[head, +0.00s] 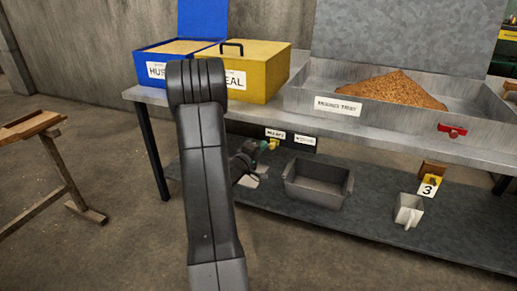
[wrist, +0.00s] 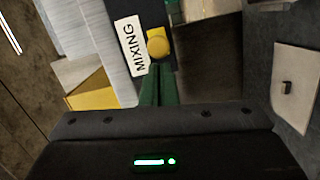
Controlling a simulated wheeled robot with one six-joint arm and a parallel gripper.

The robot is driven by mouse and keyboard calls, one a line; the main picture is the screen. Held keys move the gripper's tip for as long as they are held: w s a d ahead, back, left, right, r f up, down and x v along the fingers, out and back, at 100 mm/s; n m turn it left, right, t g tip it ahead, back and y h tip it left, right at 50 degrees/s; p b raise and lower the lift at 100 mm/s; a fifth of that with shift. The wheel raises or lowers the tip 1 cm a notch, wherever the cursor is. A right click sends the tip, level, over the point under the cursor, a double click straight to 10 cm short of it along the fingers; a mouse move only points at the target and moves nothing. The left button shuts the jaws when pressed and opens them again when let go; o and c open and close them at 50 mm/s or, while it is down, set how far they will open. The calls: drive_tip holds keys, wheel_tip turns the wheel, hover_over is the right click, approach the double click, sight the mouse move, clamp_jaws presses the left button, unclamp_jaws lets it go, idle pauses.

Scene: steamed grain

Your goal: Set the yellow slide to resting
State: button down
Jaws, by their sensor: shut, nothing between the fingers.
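The yellow slide (head: 274,144) is a small knob on a dark panel (head: 290,145) under the table's front edge. In the head view it sits below the left of two white labels; the right label (head: 305,140) is too small to read. In the wrist view the yellow slide (wrist: 158,44) is beside the label reading MIXING (wrist: 131,46). My gripper (head: 264,146) is just left of the slide, partly hidden by my arm. Its green fingers (wrist: 160,82) are together and empty, with the tips right at the slide. I cannot tell if they touch it.
On the table stand a blue box (head: 147,68), a yellow box (head: 262,72) and a grey tray (head: 300,97) with a brown heap (head: 394,90). The lower shelf holds a dark bin (head: 318,198) and a pale cup (head: 408,211).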

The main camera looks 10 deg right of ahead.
drive_tip(key=s+d, duration=0.6)
drive_tip(key=d, duration=0.3)
drive_tip(key=shift+s+d, duration=0.25)
drive_tip(key=shift+d, duration=0.05)
drive_tip(key=shift+w+a+r, duration=0.1)
